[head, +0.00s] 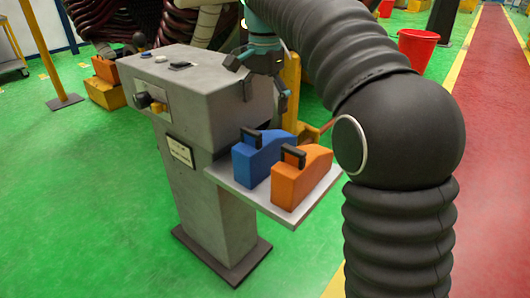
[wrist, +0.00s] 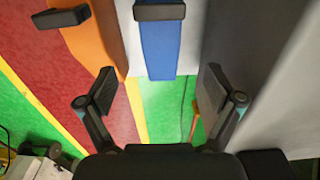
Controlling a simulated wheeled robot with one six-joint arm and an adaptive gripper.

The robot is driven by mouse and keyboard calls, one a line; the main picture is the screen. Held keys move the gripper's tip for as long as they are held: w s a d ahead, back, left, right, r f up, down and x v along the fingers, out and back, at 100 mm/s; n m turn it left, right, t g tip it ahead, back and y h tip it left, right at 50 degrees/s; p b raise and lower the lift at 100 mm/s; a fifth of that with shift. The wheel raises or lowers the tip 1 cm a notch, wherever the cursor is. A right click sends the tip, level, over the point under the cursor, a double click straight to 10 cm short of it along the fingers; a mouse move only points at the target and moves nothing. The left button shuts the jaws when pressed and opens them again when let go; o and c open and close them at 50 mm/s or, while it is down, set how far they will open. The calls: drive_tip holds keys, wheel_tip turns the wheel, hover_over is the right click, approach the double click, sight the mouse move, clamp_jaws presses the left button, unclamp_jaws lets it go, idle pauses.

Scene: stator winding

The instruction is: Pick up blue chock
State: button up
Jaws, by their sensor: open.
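The blue chock (head: 262,154), a wedge with a black handle on top, sits on a grey side shelf (head: 222,180) of the grey pedestal. In the wrist view the blue chock (wrist: 160,48) and its black handle (wrist: 160,12) show at the upper middle. An orange chock (head: 300,178) of the same shape stands beside it to the right; in the wrist view it (wrist: 92,38) is at the left. My gripper (head: 262,92) is open and empty, above and behind the blue chock. In the wrist view its fingers (wrist: 162,92) are spread, below the blue chock and apart from it.
The grey pedestal (head: 190,150) with knobs and a label stands left of the shelf; its side shows close to my right finger in the wrist view (wrist: 215,50). A red bucket (head: 416,48) stands on the green floor behind. More chocks (head: 105,68) lie at the back left.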

sight(265, 149)
wheel_tip(265, 149, down, 14)
drive_tip(key=b, duration=0.3)
drive_tip(key=shift+w+r, duration=0.15)
drive_tip(key=c, duration=1.4)
drive_tip(key=shift+o, duration=0.2)
